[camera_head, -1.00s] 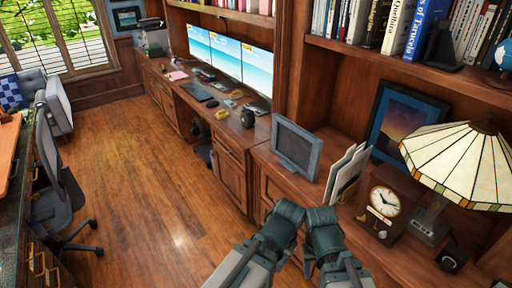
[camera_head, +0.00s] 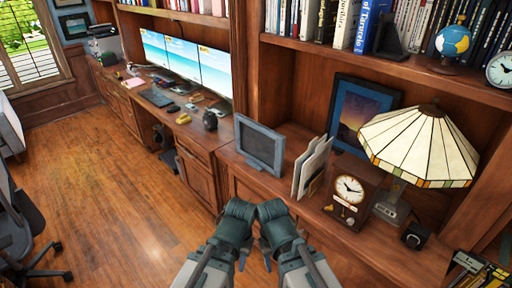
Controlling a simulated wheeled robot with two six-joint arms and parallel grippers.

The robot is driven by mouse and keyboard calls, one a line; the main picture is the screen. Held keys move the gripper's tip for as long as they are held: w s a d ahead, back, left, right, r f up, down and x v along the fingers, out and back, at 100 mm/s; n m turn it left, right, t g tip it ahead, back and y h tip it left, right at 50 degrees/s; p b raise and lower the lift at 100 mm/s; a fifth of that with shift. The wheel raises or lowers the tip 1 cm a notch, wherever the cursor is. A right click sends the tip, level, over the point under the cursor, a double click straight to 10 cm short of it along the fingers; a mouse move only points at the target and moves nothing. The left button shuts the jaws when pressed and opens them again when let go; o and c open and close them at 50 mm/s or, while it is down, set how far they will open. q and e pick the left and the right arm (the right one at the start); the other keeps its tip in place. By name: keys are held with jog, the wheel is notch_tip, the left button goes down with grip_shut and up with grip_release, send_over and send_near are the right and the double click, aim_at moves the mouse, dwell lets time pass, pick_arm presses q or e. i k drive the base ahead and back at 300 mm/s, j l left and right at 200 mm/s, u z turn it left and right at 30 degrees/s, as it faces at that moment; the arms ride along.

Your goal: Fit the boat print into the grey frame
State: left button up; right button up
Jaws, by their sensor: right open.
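The grey frame (camera_head: 259,146) stands upright on the wooden counter, left of a rack (camera_head: 303,170) of white sheets. Its inside looks plain dark grey, with no picture. I cannot make out the boat print; the rack's sheets show mostly edge-on, so their pictures are hidden. My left gripper (camera_head: 236,219) and my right gripper (camera_head: 276,226) are close together in front of the counter, below the frame and apart from it. The right is open and holds nothing I can see. The left one's fingers are hidden, so its opening does not show.
Right of the rack stand a wooden clock (camera_head: 347,196), a stained-glass lamp (camera_head: 420,147) and a small black object (camera_head: 416,236). A framed sunset picture (camera_head: 358,117) leans behind them. Monitors (camera_head: 184,57) stand on the left desk.

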aim_at(263, 148)
jog(key=i+j+z, duration=0.5)
jog(key=i+j, duration=0.15)
jog(key=i+j+z, duration=0.25)
jog(key=j, duration=0.3)
jog(key=i+j+z, duration=0.25)
jog(key=j, duration=0.2)
